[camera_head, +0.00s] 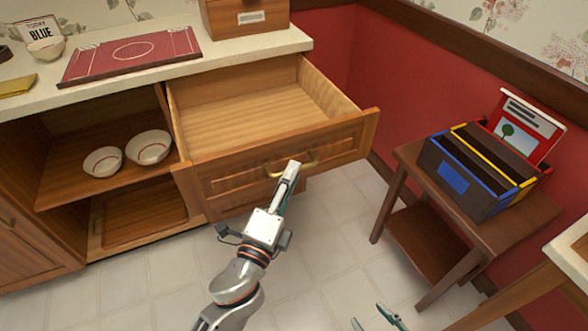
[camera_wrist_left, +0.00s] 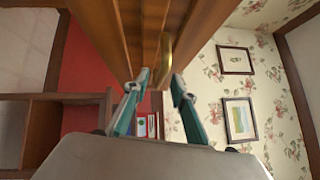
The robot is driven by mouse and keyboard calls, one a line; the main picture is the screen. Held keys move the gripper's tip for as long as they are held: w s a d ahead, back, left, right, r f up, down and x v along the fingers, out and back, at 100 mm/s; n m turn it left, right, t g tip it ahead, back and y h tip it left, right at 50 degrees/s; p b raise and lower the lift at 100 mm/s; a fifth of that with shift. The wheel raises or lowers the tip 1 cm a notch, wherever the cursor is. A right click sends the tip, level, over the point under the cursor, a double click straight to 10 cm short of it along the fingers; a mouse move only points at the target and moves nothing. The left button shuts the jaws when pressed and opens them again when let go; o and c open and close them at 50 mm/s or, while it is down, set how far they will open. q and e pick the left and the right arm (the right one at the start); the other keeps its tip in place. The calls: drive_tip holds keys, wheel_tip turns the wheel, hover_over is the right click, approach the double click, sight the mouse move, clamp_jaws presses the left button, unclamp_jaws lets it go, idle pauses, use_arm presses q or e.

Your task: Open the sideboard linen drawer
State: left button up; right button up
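The sideboard drawer (camera_head: 270,168) is pulled well out of the sideboard, and its inside looks empty. Its brass handle (camera_head: 308,166) is on the front panel, and it also shows in the left wrist view (camera_wrist_left: 167,47). My left gripper (camera_head: 292,168) is at the handle, its tips overlapping it in the head view. In the left wrist view its two teal fingers (camera_wrist_left: 160,76) are apart, with the handle just beyond the tips; I cannot tell whether they touch it. My right gripper (camera_head: 376,320) shows at the bottom edge with its fingers apart and empty.
The sideboard top (camera_head: 245,47) holds a red tray (camera_head: 133,54), a bowl and a wooden box. Two bowls (camera_head: 148,147) sit on the open shelf left of the drawer. A side table (camera_head: 410,158) with a dark organizer box (camera_head: 470,175) stands right. Tiled floor lies between.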

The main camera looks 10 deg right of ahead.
use_arm(q)
drive_tip(key=v, duration=0.9)
drive_tip(key=shift+s, duration=0.25)
drive_tip(key=s+a+f+n+g+y, duration=0.6)
drive_tip(key=s+a+f+n, duration=1)
drive_tip(key=a+f+n, duration=0.35)
wheel_tip(320, 180, up, 6)
drive_tip(key=s+n+p, duration=0.1)
drive_tip(key=s+p, duration=0.2)
drive_tip(key=p, duration=0.9)
drive_tip(key=shift+a+f+g+y+p, duration=0.25)
drive_tip(key=shift+a+g+y+p, duration=0.1)
drive_tip(key=shift+a+g, duration=0.1)
use_arm(e)
drive_tip(key=shift+m, duration=0.4)
drive_tip(key=r, duration=0.2)
drive_tip(key=s+r, duration=0.1)
drive_tip(key=r, duration=0.2)
drive_tip(key=shift+s+r, duration=0.15)
drive_tip(key=shift+r, duration=0.15)
